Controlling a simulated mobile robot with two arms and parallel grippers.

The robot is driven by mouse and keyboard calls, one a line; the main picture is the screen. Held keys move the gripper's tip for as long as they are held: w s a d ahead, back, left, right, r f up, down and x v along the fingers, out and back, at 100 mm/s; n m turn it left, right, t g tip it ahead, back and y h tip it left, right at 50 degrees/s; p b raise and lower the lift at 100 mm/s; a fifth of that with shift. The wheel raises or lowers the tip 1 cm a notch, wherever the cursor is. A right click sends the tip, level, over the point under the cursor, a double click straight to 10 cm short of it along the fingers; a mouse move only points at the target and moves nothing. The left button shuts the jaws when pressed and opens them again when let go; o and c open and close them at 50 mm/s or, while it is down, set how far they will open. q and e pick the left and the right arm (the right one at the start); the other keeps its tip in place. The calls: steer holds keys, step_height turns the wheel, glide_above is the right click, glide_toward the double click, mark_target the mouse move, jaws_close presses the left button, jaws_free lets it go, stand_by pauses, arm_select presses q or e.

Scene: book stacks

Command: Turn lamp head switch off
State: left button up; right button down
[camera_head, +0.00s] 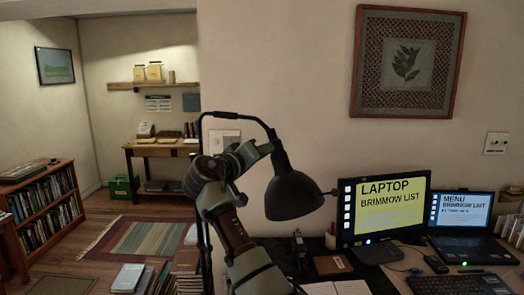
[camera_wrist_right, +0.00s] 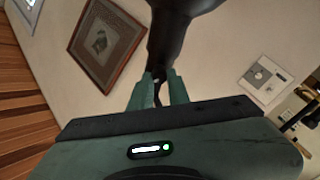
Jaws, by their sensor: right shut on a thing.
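In the right wrist view the green fingers (camera_wrist_right: 161,90) are closed around the small dark end of the lamp head (camera_wrist_right: 172,35), where the switch sits. The switch itself is mostly hidden between the fingers. My left gripper is not in view.
A monitor (camera_head: 385,205) and a laptop (camera_head: 462,212) stand on the desk right of the lamp. A framed picture (camera_head: 407,62) and a wall switch plate (camera_head: 496,143) are on the wall. Books (camera_head: 128,278) stand at the lower left. The space above the monitor is clear.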

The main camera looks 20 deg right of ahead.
steer(key=shift+d+r+n+p, duration=0.15)
steer(key=shift+n+p, duration=0.55)
steer(key=shift+n, duration=1.3)
steer(key=shift+d+r+n+p, duration=0.15)
steer(key=shift+n+p, duration=0.55)
steer(key=shift+n, duration=1.3)
steer(key=shift+a, duration=0.15)
steer(key=c, duration=1.3)
jaws_free()
steer(key=shift+w, duration=0.1)
steer(key=shift+c, duration=0.2)
steer(key=b+v, duration=0.4)
steer(key=v, duration=0.3)
steer(key=shift+f, duration=0.25)
